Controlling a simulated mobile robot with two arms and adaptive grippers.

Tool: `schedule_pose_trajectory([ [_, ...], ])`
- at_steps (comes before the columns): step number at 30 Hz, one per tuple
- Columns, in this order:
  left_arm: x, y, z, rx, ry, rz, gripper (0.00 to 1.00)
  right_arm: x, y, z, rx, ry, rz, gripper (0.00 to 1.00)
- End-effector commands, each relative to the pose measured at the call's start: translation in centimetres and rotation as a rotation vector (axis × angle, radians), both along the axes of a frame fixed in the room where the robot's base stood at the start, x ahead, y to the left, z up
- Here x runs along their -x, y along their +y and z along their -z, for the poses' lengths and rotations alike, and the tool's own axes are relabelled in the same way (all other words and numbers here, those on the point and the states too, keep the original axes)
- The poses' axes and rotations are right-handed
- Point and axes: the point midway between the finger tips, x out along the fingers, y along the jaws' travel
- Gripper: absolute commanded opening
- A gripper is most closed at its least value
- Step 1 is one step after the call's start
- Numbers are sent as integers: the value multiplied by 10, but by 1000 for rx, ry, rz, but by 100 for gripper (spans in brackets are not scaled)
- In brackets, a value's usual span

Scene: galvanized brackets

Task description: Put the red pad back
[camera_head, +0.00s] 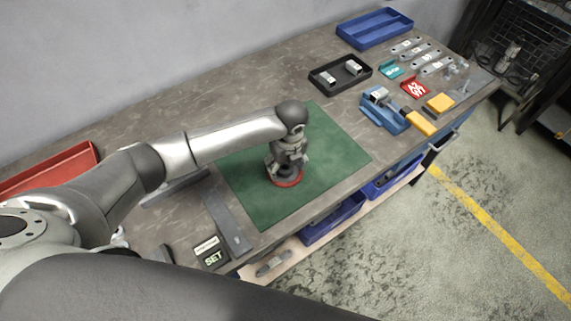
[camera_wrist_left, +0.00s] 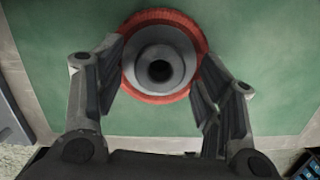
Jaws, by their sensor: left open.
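The red pad (camera_head: 289,184) is a round red disc with a grey, stepped round hub on top. It sits on the green mat (camera_head: 325,150) on the workbench. In the left wrist view the pad (camera_wrist_left: 152,98) shows from above, with a dark hole in the middle of its hub. My left gripper (camera_head: 287,163) is right above it, pointing down. In the left wrist view the fingers of this gripper (camera_wrist_left: 160,72) are apart, one on each side of the hub. I cannot tell whether they touch it. My right gripper is not in view.
A red tray (camera_head: 82,152) is at the left. A "SET" sign (camera_head: 212,258) stands at the front edge. A black tray (camera_head: 318,76) with metal parts, a blue fixture (camera_head: 378,108), yellow blocks (camera_head: 440,102), a red sign (camera_head: 414,87) and a blue tray (camera_head: 375,27) are at the right.

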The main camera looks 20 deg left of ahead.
Motion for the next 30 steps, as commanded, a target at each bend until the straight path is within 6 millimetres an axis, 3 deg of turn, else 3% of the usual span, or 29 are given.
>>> schedule_pose_trajectory([
  [15, 7, -9, -98, 1, -3, 1, 63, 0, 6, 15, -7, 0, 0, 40],
  [21, 9, -10, -114, 1, -1, 0, 63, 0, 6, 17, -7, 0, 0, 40],
  [30, 10, -10, -115, 1, -1, 0, 63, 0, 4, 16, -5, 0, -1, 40],
])
